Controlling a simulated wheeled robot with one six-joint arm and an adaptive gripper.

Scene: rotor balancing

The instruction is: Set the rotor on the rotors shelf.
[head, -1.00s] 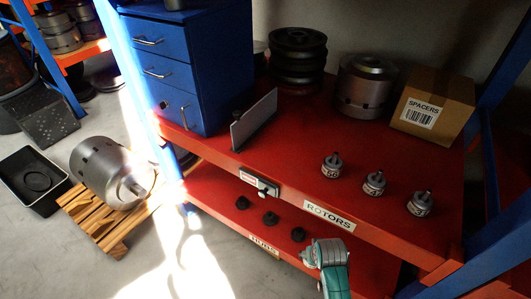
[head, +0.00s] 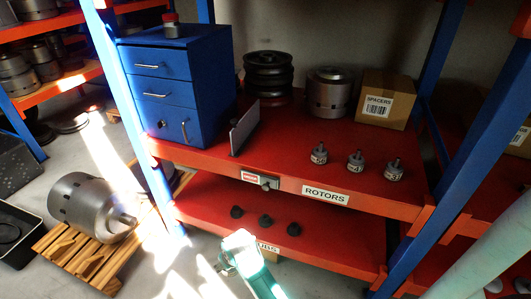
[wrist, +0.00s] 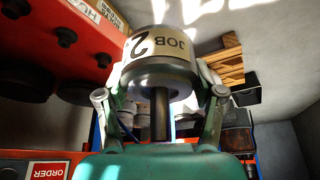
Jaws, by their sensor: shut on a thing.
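My gripper (wrist: 162,82) is shut on a rotor (wrist: 160,50) in the wrist view. The rotor is a silver cylinder with a pale band lettered "JOB 2" and a dark shaft pointing toward the wrist. In the head view my teal gripper (head: 240,247) is low in front of the red rack, overlapping the lower shelf's label; the rotor cannot be made out there. The rotors shelf (head: 290,165) is the red upper deck, with a "ROTORS" label (head: 326,193) on its front edge. Several small rotors, such as one at the left (head: 319,154), stand upright in a row on its right part.
The shelf also bears a blue drawer cabinet (head: 175,85), an upright grey plate (head: 245,128), black pulleys (head: 268,75), a large steel cylinder (head: 330,92) and a spacers box (head: 388,98). Black hubs (head: 265,220) sit on the lower shelf (head: 215,205). Blue posts (head: 420,150) flank the rack.

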